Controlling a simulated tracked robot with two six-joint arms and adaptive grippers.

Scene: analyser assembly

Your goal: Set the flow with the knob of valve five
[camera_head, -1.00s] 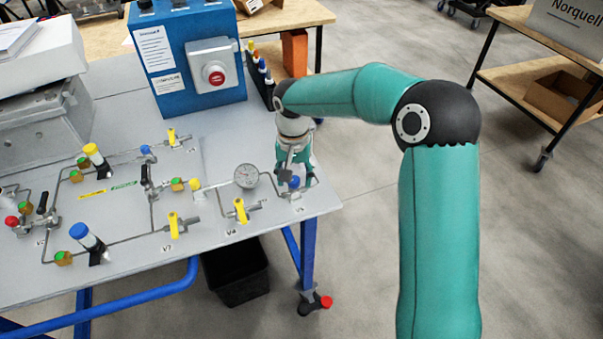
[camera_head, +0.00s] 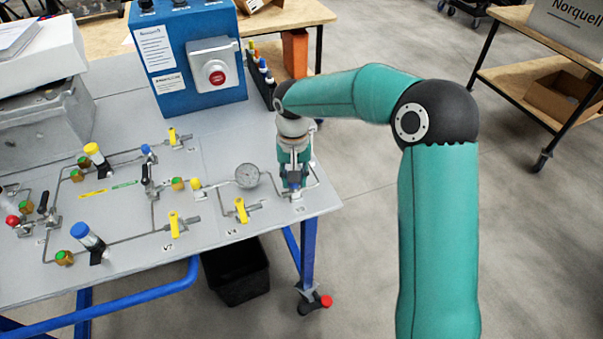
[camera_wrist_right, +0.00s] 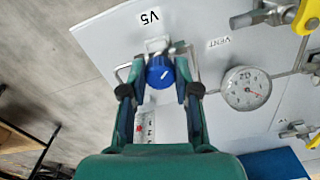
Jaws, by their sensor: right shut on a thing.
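The valve with the blue knob (camera_wrist_right: 160,72) is beside the "V5" label (camera_wrist_right: 150,17) in the right wrist view. The knob has a white mark on it. My right gripper (camera_wrist_right: 161,88) has its two fingers on either side of the blue knob and is shut on it. In the head view my right gripper (camera_head: 293,172) points down at the knob near the right edge of the panel, and its fingers largely cover the knob. A small scale with a red mark (camera_wrist_right: 140,128) lies close to the knob. My left gripper is not in view.
A round gauge (camera_head: 247,176) stands just left of the right gripper. Yellow-handled valves (camera_head: 241,210) and thin pipes spread across the panel. A blue box with a red button (camera_head: 217,77) and a dark pen rack (camera_head: 262,82) stand behind.

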